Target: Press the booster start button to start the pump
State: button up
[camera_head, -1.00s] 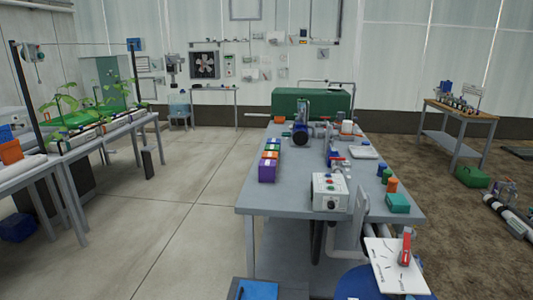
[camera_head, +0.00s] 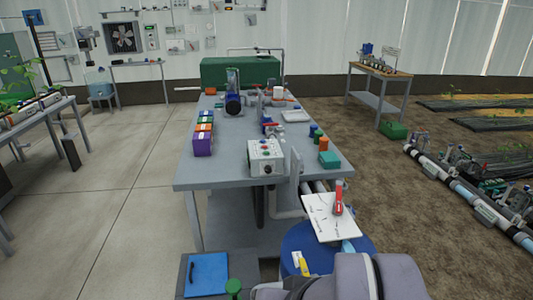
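A white control box (camera_head: 266,158) with small coloured buttons on its face sits at the near edge of the grey workbench (camera_head: 225,175). Red and green spots show on it, but labels are too small to read, so I cannot tell which is the booster start button. Grey rounded links of my own arm show at the bottom edge, in front of the bench. My gripper is not in view.
Coloured bins (camera_head: 203,140) line the bench's left side. Open concrete floor lies left, and bare soil lies right.

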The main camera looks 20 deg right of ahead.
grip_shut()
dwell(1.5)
